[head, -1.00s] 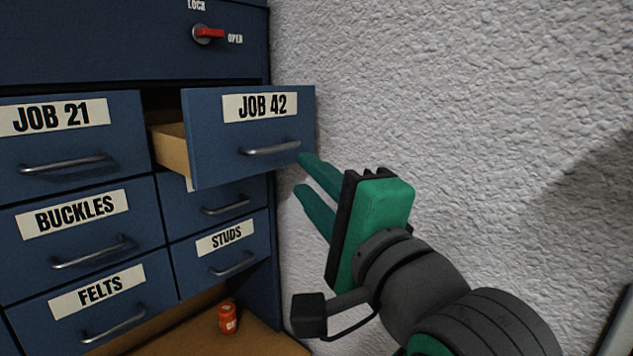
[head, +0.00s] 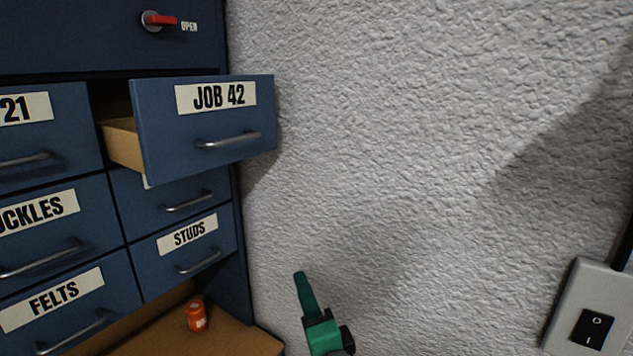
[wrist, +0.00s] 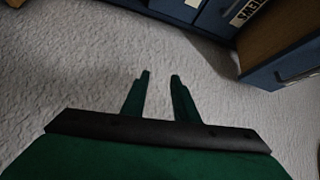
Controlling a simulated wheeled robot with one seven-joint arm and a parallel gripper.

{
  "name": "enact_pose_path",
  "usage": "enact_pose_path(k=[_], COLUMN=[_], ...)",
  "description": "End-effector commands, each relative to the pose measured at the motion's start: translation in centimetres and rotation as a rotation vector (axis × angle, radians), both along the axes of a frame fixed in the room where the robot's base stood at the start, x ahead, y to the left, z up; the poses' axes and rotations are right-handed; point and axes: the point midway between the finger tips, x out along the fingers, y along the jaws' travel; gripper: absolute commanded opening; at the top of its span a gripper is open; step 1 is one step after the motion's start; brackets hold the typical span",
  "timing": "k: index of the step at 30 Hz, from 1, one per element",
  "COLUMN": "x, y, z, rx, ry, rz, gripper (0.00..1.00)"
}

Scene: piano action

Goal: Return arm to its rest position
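My gripper (head: 303,285) is low in the head view, in front of the white textured wall and right of the drawer cabinet. Only a green finger and part of its body show there. In the wrist view my gripper (wrist: 160,75) has two green fingers apart with nothing between them. It touches nothing that I can see. The blue JOB 42 drawer (head: 170,150) stands pulled out from the cabinet, its wooden side showing. The wrist view shows dark blue cabinet parts at the top and right.
The STUDS drawer (head: 160,260) and FELTS drawer (head: 100,290) are closed. A red lever (head: 162,20) is on the top panel. An orange container (head: 196,314) stands on the wooden ledge (head: 225,335). A switch box (head: 570,325) is at lower right. The wall (head: 400,150) between is clear.

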Motion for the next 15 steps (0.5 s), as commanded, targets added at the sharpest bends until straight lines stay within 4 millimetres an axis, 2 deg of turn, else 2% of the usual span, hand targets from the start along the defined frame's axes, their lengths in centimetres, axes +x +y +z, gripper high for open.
enact_pose_path(k=[1, 3, 8, 15], x=[-0.2, -0.6, -1.9, -5.2], y=[-0.2, -0.6, -1.5, -2.4], z=[-2.1, -4.4, -9.6, -16.9], rx=[-0.023, -0.060, -0.155, -0.317], ry=[0.011, 0.014, 0.022, 0.040], rz=[-0.018, -0.042, -0.101, -0.170], gripper=[0.27, 0.27, 0.27, 0.27])
